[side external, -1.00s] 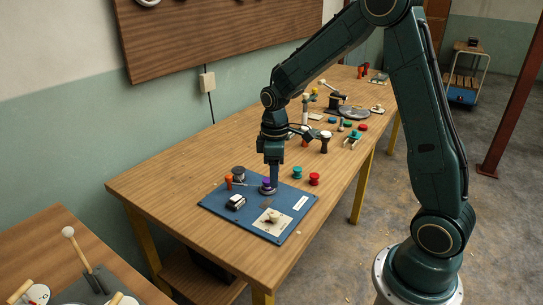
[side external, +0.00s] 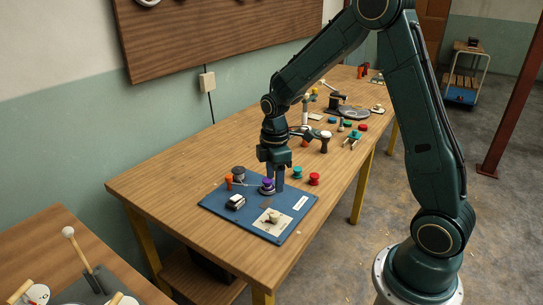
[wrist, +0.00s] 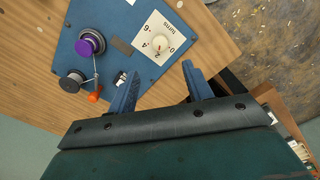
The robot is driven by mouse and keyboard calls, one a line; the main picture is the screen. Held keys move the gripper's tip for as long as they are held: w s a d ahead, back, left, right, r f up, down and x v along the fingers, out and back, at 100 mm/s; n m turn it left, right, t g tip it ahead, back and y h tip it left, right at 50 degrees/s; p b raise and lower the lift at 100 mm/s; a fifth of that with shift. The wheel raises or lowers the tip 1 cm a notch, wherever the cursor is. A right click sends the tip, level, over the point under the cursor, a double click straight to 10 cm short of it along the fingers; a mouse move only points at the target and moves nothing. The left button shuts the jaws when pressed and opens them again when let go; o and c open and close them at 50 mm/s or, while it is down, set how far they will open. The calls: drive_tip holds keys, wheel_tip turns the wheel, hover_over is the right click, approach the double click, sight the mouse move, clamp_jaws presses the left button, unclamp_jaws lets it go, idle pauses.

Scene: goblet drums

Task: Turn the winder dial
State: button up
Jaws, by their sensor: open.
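The winder dial (side external: 271,221) is a pale square plate with a small knob in its middle, on the front part of the blue board (side external: 240,221). In the wrist view the dial (wrist: 160,42) shows numbers and the word "turns". My gripper (side external: 274,183) is open and empty, pointing down behind the dial, by the purple spool (side external: 267,186). In the wrist view its two blue fingers (wrist: 161,76) are apart, and the dial lies beyond their tips. The purple spool (wrist: 89,42) is left of the dial there.
The blue board also carries a grey spool (side external: 238,172), an orange handle (side external: 229,182) and a small black-and-white counter (side external: 236,202). Green (side external: 297,172) and red (side external: 314,179) spools stand right of the board. Several drums and tools are farther back. The table's front is clear.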

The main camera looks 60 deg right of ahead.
sight(274, 214)
wheel_tip(274, 214, down, 12)
drive_tip(key=shift+f, duration=0.1)
idle(0.5)
drive_tip(key=c, duration=1)
drive_tip(key=shift+o, duration=0.2)
drive_tip(key=shift+m, duration=0.4)
drive_tip(key=m, duration=1.1)
